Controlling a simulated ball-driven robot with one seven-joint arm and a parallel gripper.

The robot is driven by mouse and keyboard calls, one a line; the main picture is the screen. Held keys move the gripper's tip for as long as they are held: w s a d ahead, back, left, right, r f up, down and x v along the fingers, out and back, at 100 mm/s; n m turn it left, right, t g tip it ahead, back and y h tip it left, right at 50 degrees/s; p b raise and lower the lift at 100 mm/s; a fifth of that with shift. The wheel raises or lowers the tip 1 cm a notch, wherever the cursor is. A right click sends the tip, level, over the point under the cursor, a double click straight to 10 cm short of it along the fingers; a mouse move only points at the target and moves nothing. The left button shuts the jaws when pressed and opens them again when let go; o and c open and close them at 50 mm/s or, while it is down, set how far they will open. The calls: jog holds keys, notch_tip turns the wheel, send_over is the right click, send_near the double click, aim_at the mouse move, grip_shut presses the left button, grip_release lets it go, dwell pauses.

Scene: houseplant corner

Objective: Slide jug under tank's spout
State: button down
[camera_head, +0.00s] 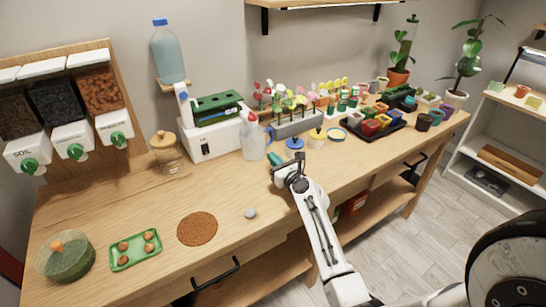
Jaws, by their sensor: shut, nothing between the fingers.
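A clear, pale jug (253,143) stands on the wooden bench, just right of a white machine with a green top. A tall blue translucent tank (167,54) sits on a small wall bracket above and left of the jug. A white spout-like part (183,95) shows below the tank, beside the machine. My gripper (275,159), with teal fingertips, is shut and empty. It is low over the bench, just right of and in front of the jug's base. I cannot tell whether it touches the jug.
The white machine (214,138) stands between jug and glass jar (165,153). Blue-lidded (294,145) and yellow (317,139) pots stand close right of my gripper. A brown round mat (197,229) and grey stone (250,213) lie forward; bench around them is clear.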

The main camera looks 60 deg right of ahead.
jog(key=shift+s+a+f, duration=0.3)
jog(key=v, duration=0.8)
jog(key=shift+r, duration=0.15)
jog(key=shift+w, duration=0.1)
